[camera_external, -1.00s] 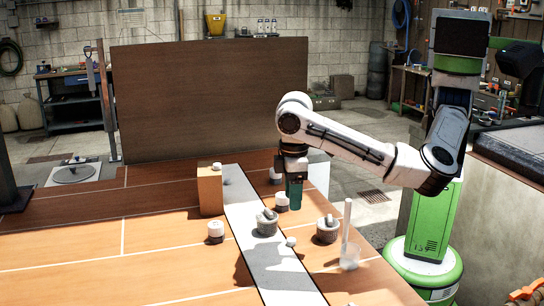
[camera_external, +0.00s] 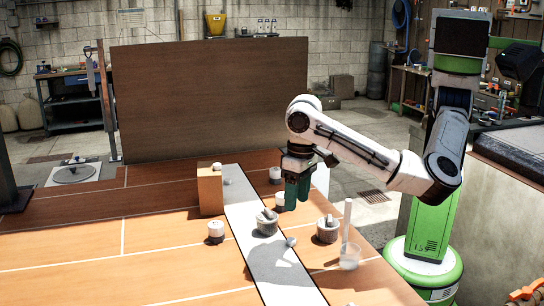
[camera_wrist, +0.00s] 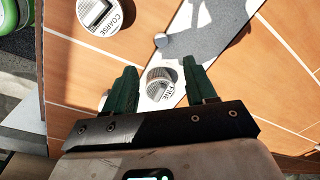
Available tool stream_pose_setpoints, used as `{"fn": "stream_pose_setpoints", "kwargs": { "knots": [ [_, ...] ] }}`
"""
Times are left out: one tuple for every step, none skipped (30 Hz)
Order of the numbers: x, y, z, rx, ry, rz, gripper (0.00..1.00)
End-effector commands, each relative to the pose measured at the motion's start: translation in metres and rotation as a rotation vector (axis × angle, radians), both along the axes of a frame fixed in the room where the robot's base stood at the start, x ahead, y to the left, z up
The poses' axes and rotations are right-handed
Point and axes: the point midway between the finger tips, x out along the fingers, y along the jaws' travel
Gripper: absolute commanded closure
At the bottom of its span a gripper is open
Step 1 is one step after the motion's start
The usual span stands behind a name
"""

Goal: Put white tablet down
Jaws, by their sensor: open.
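A small round pale tablet (camera_external: 291,241) lies at the right edge of the grey-white strip (camera_external: 268,262), between two lidded jars; it looks shaded. It also shows in the wrist view (camera_wrist: 161,40), beyond the fingertips and apart from them. My gripper (camera_external: 297,207) is behind it, pointing down. In the wrist view its green fingers (camera_wrist: 164,80) are spread with nothing held. A jar marked FINE (camera_wrist: 160,86) shows between them, but the pictures do not show contact. Another small white tablet (camera_external: 216,165) sits on top of the brown block (camera_external: 210,190).
A jar marked COARSE (camera_wrist: 99,15) stands left of the tablet in the wrist view. A clear cup (camera_external: 349,258) with a tall white stick is at the right. A white jar (camera_external: 281,201) is close beside my gripper. The table's left front is clear.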

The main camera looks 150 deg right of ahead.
Motion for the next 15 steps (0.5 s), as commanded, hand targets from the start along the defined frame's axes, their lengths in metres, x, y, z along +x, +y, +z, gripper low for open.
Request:
{"fn": "stream_pose_setpoints", "kwargs": {
  "knots": [
    [-0.002,0.001,-0.001,0.0,-0.014,-0.09,0.44],
    [-0.003,0.002,-0.002,0.001,-0.023,-0.15,0.44],
    [-0.004,0.002,-0.003,0.003,-0.036,-0.23,0.44],
    [-0.005,0.003,-0.004,0.006,-0.045,-0.288,0.44],
    [-0.006,0.003,-0.005,0.008,-0.055,-0.347,0.44],
    [-0.007,0.004,-0.006,0.012,-0.07,-0.427,0.44],
    [-0.008,0.004,-0.006,0.016,-0.081,-0.486,0.44],
    [-0.009,0.005,-0.007,0.018,-0.091,-0.544,0.44],
    [-0.01,0.005,-0.008,0.024,-0.105,-0.624,0.44],
    [-0.011,0.006,-0.008,0.028,-0.117,-0.682,0.44],
    [-0.012,0.006,-0.008,0.034,-0.13,-0.74,0.44],
    [-0.013,0.007,-0.009,0.04,-0.144,-0.818,0.44],
    [-0.014,0.008,-0.009,0.046,-0.156,-0.876,0.44],
    [-0.015,0.008,-0.009,0.053,-0.169,-0.932,0.44],
    [-0.016,0.009,-0.01,0.063,-0.185,-1.009,0.44]
  ]
}}
